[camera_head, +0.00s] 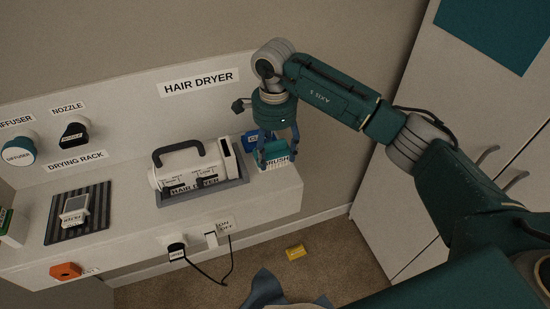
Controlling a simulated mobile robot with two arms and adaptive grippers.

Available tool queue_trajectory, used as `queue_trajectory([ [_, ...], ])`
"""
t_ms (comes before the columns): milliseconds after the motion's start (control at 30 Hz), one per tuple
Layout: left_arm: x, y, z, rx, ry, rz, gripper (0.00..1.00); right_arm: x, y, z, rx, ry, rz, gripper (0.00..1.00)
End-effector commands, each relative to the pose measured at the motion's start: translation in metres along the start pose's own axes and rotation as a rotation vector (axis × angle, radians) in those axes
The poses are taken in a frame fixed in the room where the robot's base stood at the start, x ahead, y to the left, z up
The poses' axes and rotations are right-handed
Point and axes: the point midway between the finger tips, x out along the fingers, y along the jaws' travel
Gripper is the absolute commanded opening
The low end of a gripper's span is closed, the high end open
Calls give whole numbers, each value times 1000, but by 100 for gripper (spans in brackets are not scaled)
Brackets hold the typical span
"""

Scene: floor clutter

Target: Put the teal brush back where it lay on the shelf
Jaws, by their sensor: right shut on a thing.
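My right gripper (278,147) points down over the right end of the white shelf (250,208). It is shut on the teal brush (269,157), which is partly hidden between the fingers. The brush is at the shelf surface, just behind a white label reading BRUSH (277,166). I cannot tell whether it touches the shelf. My left gripper is not in view.
A white hair dryer unit (183,172) in a grey tray stands left of the brush. A small blue box (251,139) is close behind. Further left are a ribbed dark mat (93,225) and wall-mounted attachments. A yellow item (295,252) lies on the carpet.

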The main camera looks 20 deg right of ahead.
Motion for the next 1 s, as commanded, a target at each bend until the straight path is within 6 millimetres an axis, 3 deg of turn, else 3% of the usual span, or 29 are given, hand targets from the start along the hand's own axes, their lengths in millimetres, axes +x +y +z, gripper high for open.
queue_trajectory([
  [300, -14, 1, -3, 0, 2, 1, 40, 39, 2, 0, 0, 0, 3, 36],
  [633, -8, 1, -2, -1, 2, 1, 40, 44, 1, 0, -1, 1, 1, 36],
  [667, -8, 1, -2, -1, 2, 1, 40, 44, 1, 0, -1, 1, 1, 62],
  [733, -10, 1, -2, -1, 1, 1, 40, 43, 1, 0, -1, 1, 1, 76],
  [1000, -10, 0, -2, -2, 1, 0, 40, 42, 1, 0, 0, 1, 1, 79],
])
